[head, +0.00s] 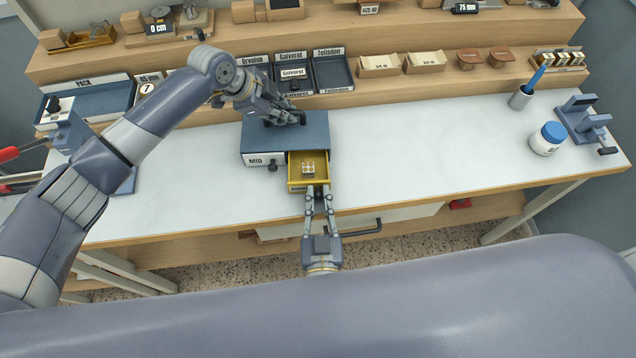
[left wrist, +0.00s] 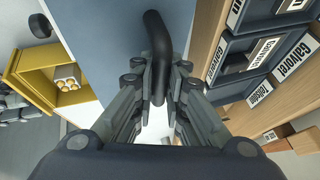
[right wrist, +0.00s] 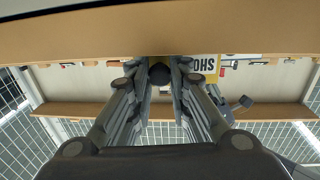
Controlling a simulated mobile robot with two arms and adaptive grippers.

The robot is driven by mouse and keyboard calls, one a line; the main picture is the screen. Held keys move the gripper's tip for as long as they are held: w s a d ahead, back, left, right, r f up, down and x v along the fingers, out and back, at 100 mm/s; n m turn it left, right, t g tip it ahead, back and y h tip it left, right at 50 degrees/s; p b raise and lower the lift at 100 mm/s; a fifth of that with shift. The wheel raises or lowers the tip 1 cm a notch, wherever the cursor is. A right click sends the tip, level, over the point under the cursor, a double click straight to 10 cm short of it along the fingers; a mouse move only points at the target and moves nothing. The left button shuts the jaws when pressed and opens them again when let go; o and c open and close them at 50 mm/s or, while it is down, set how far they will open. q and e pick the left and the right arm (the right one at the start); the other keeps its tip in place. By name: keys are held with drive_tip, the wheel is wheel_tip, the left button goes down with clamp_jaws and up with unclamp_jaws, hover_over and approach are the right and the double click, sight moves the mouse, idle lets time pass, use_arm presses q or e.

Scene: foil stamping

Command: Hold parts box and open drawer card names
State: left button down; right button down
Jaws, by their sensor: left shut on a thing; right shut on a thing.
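The parts box (head: 258,140) is blue-grey with a white front marked MID and stands near the table's front edge. Its yellow drawer (head: 292,176) on the right side is pulled out, with a small block of light pieces (head: 308,168) inside; the drawer also shows in the left wrist view (left wrist: 28,62). My left gripper (head: 297,119) is shut on the dark handle (left wrist: 157,40) on top of the box. My right gripper (head: 318,190) is at the drawer's front, shut on its dark knob (right wrist: 160,73). The fingers partly hide the knob.
Labelled trays (head: 333,72) stand just behind the box on the stepped shelf. A blue clamp-like stand (head: 586,118), a white jar (head: 547,138) and a pen cup (head: 521,98) are at the right. The white tabletop (head: 430,145) right of the box is clear.

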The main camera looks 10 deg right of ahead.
use_arm(q)
drive_tip(key=shift+a+f, duration=0.1)
use_arm(e)
drive_tip(key=shift+s, duration=0.1)
drive_tip(key=c, duration=1.5)
unclamp_jaws()
drive_tip(key=s, duration=0.7)
drive_tip(key=shift+s+a, duration=0.25)
drive_tip(key=shift+a, duration=0.15)
use_arm(q)
drive_tip(key=c, duration=1.5)
unclamp_jaws()
drive_tip(key=shift+c, duration=0.2)
drive_tip(key=shift+w, duration=0.1)
use_arm(e)
drive_tip(key=shift+w, duration=0.1)
